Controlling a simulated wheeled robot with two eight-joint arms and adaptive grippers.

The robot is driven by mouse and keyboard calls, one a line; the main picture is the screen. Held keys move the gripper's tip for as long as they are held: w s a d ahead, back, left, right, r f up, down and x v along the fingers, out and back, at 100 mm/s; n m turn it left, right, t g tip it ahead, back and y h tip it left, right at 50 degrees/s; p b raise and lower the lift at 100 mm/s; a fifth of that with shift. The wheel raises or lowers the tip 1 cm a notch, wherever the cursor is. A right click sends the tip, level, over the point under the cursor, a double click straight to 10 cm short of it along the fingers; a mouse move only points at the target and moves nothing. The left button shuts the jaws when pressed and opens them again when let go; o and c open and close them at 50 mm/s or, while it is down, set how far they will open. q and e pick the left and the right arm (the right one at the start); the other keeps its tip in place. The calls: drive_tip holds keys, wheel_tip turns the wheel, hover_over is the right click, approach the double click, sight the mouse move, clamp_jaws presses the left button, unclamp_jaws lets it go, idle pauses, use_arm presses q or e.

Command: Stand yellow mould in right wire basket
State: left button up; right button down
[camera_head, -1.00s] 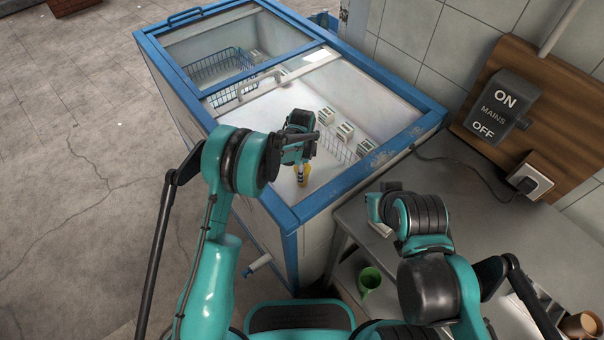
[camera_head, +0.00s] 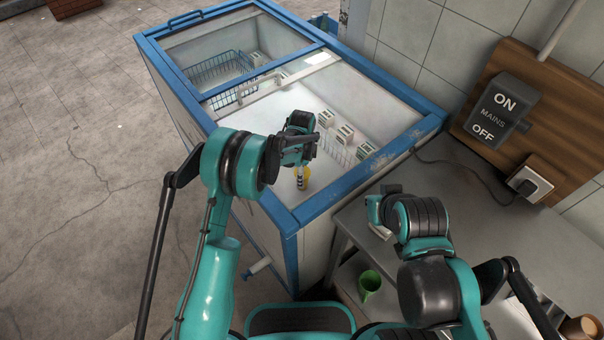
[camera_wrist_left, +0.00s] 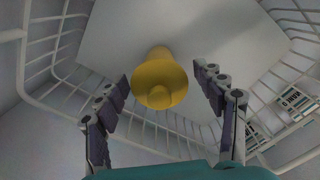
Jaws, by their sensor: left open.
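The yellow mould (camera_head: 307,172) is low inside the right part of the chest freezer, partly hidden by my left gripper (camera_head: 300,182) in the head view. In the left wrist view the yellow mould (camera_wrist_left: 160,82) lies between the two spread fingers of my left gripper (camera_wrist_left: 163,77), with a visible gap on each side. It is seen end-on, a rounded wide part with a small knob. The white right wire basket (camera_head: 338,152) surrounds it; its bars also show in the left wrist view (camera_wrist_left: 40,72). My right gripper (camera_head: 380,212) is over the grey bench; its fingers are unclear.
The blue freezer rim (camera_head: 345,192) borders the opening. Several small cartons (camera_head: 345,134) stand along the far side inside. A blue wire basket (camera_head: 215,68) is in the left part. A green cup (camera_head: 369,284) is below the bench top (camera_head: 440,195).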

use_arm(q)
wheel_tip(320, 180, up, 10)
drive_tip(key=p, duration=0.3)
drive_tip(key=shift+r, duration=0.45)
drive_tip(key=shift+a+r, duration=0.15)
drive_tip(key=shift+r, duration=0.2)
drive_tip(key=s+a+r+n+t, duration=0.2)
drive_tip(key=s+a+r+n, duration=0.3)
drive_tip(key=r, duration=0.3)
drive_tip(key=s+a+r+n+t, duration=0.1)
drive_tip(key=s+a+r+n, duration=0.4)
drive_tip(key=r, duration=0.3)
drive_tip(key=s+a+n+t, duration=0.2)
drive_tip(key=s+a+n, duration=0.3)
drive_tip(key=s, duration=0.3)
drive_tip(key=s+a+r+n+t, duration=0.1)
drive_tip(key=s+a+n, duration=0.3)
drive_tip(key=s, duration=0.4)
drive_tip(key=shift+s+a+r+n+t, duration=0.25)
drive_tip(key=shift+a+n+t, duration=0.2)
drive_tip(key=shift+t, duration=0.15)
